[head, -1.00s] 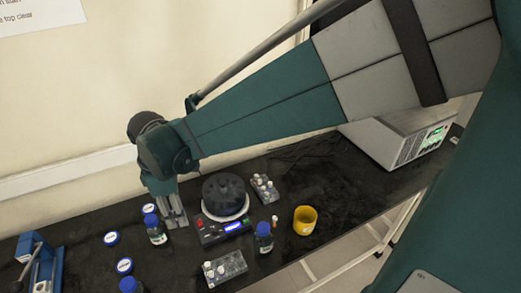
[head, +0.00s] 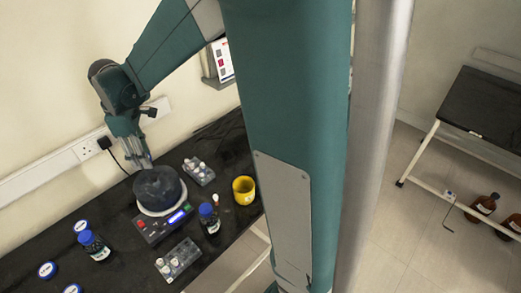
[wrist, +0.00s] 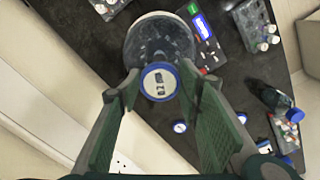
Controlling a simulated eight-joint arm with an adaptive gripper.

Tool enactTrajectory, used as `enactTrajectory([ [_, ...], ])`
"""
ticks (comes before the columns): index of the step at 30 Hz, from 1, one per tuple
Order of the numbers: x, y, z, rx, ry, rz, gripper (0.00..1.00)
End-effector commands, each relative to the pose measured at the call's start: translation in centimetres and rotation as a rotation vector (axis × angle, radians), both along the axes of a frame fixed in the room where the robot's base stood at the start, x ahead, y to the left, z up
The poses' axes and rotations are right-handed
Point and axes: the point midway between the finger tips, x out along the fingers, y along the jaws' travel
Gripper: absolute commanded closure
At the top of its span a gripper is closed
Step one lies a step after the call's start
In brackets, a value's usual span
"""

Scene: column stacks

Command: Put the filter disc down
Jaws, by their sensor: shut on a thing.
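The filter disc (wrist: 158,81) is round, with a blue rim and a white labelled face. It sits between the fingertips of my gripper (wrist: 158,90) in the wrist view. In the head view my gripper (head: 146,163) points down at the top of a dark round block (head: 158,190). The disc cannot be made out there. The block rests on a pale round plate of a device (head: 166,228) with a red button and blue display. The wrist view shows the block (wrist: 155,40) just beyond the disc; I cannot tell whether they touch.
Similar blue-rimmed discs (head: 47,270) lie on the black bench at left. Blue-capped bottles (head: 93,246) (head: 209,222) stand either side of the device. Racks of small vials (head: 199,172) (head: 178,262) and a yellow cup (head: 243,190) stand near it. A wall socket (head: 90,147) is behind.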

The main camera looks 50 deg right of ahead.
Motion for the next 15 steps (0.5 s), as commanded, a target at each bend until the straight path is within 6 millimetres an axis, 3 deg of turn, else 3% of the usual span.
enactTrajectory([
  [15, 4.4, -13.2, 0.2, 0.000, 0.000, -0.241, 0.72],
])
